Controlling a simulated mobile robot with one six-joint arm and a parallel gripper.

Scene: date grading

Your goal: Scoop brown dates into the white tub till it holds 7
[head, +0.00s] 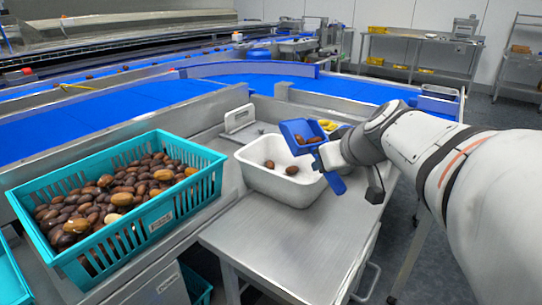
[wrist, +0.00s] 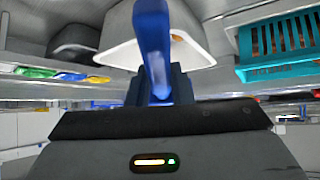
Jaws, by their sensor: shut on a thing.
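The white tub (head: 253,180) stands on the steel bench, with a few brown dates (head: 291,170) visible in it; part of its inside is hidden. My gripper (head: 335,160) is shut on the handle of a blue scoop (head: 290,131), which is held over the tub's back right side. A few brown dates (head: 308,139) lie in the scoop. In the wrist view, the scoop's blue handle (wrist: 153,45) rises from my gripper (wrist: 158,92), in front of the white tub (wrist: 190,50). The teal crate (head: 193,190) at left holds many brown dates and some lighter ones.
Yellow items (head: 328,126) sit just behind the scoop. A small scale-like steel device (head: 240,120) stands behind the tub. The steel bench front (head: 290,250) is clear. A blue conveyor (head: 130,110) runs behind.

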